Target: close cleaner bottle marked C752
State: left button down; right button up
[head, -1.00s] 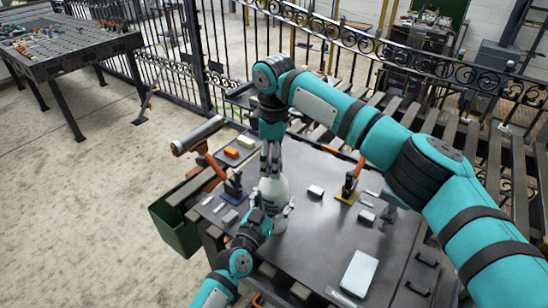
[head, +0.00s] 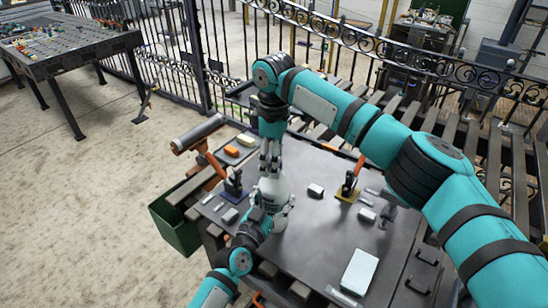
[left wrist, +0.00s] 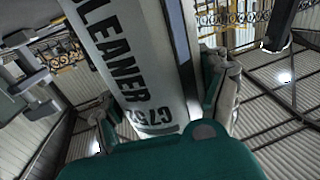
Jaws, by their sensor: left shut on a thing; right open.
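The white cleaner bottle (head: 275,188) stands upright at the left part of the dark workbench. In the left wrist view its side (left wrist: 135,75) reads "CLEANER" and "C752". My left gripper (head: 268,215) is shut around its lower body, with a finger on each side. My right gripper (head: 270,165) points straight down over the bottle's top, with its fingers open. The bottle's neck and cap are hidden by the right fingers, so I cannot tell whether they touch.
The workbench (head: 310,245) also carries an orange-handled clamp (head: 350,180) on a yellow base, another clamp (head: 232,182) on a blue base, small blocks and a pale box (head: 359,272). A green bin (head: 175,225) is at the left. A scroll-topped fence (head: 400,62) stands behind.

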notch_tip(320, 180, up, 12)
dwell(0.5)
pick_arm(q)
grip_release()
jog(key=v, duration=1.2)
jog(key=shift+a, duration=0.1)
